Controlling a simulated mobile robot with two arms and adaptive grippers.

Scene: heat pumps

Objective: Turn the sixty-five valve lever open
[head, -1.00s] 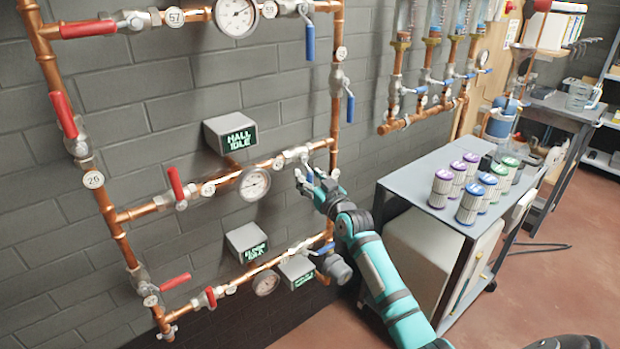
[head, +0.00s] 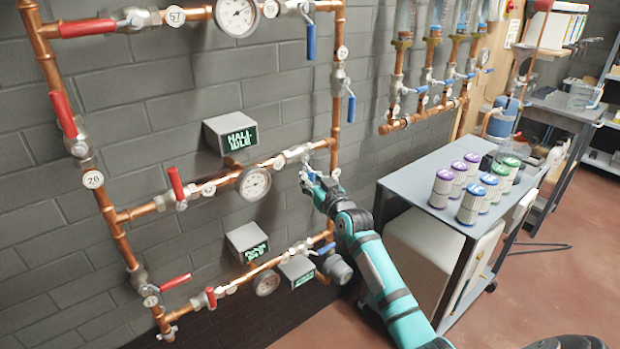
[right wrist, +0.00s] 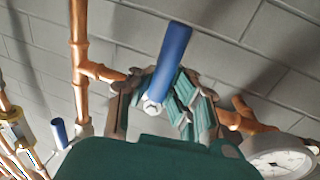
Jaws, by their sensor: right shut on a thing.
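My right gripper (head: 311,178) is at the right end of the middle copper pipe, by the valve (head: 298,152). In the right wrist view, the blue valve lever (right wrist: 173,50) lies between the fingers of my right gripper (right wrist: 160,100), which is shut on it. The lever's free end sticks out past the fingers. In the head view the gripper mostly hides this lever. The valve's round tag (head: 279,162) is too small to read, so I cannot confirm sixty-five. My left gripper is not in view.
A gauge (head: 254,183) and a red lever (head: 176,184) sit further left on the same pipe. A vertical copper pipe (head: 336,110) stands close behind the gripper. A grey display box (head: 230,133) is above. A cart (head: 405,183) with several canisters stands right of my arm.

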